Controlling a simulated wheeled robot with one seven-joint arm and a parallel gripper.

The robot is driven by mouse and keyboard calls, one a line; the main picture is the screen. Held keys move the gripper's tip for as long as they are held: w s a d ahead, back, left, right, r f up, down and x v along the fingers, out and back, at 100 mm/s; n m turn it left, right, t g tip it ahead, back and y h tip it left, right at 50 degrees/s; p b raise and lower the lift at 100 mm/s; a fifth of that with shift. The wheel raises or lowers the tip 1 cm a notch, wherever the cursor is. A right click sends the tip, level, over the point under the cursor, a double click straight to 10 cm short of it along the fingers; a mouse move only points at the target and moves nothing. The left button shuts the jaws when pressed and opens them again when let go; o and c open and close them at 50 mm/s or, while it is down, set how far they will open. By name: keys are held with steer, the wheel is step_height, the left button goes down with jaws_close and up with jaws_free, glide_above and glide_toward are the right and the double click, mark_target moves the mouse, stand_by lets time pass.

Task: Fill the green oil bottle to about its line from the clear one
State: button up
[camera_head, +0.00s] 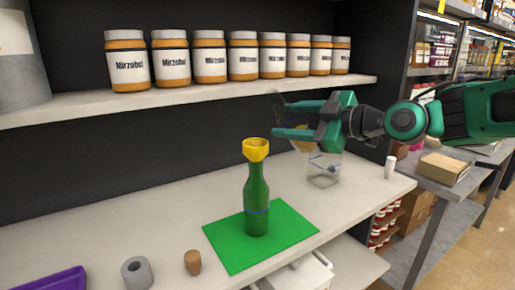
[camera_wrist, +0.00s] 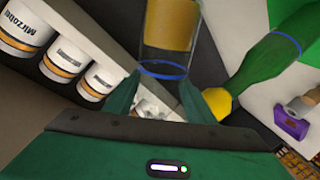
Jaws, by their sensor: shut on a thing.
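The green oil bottle (camera_head: 257,190) stands upright on a green mat (camera_head: 228,250), with a blue line low on its body. A yellow funnel (camera_head: 256,150) sits in its mouth. My gripper (camera_head: 283,120) is shut on the clear bottle, above and to the right of the funnel in the head view. The clear bottle (camera_wrist: 170,55) shows between the fingers in the wrist view, with amber oil and a blue line. The green bottle (camera_wrist: 265,62) and funnel (camera_wrist: 217,103) show beside it there. No stream of oil is visible. The green bottle's oil level cannot be made out.
A clear glass container (camera_head: 323,170) stands behind and right of the mat. A white cup (camera_head: 389,167) is near the right edge. A cork (camera_head: 193,262), grey roll (camera_head: 137,273) and purple object (camera_head: 50,280) lie at the front left. Several jars (camera_head: 209,57) line the shelf above.

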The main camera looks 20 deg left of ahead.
steer(key=shift+f+n, duration=0.1)
steer(key=shift+n, duration=0.4)
steer(key=shift+w+d+f, duration=0.1)
steer(key=shift+w+f, duration=0.05)
steer(key=shift+f, duration=0.05)
steer(key=shift+n+p, duration=0.3)
steer(key=shift+p, duration=0.05)
steer(key=shift+w+d+f+n+t+h+p, duration=0.15)
steer(key=shift+f+n+h+p, duration=0.1)
steer(key=shift+f+n+p, duration=0.4)
steer(key=shift+w+d+f+n+t+h+p, duration=0.15)
steer(key=shift+f+n+h+p, duration=0.15)
steer(key=shift+p, duration=0.6)
stand_by(1.5)
steer(key=shift+r+n+t+h+p, duration=0.3)
steer(key=shift+r+n+p, duration=0.5)
steer(key=shift+p, duration=0.3)
stand_by(1.6)
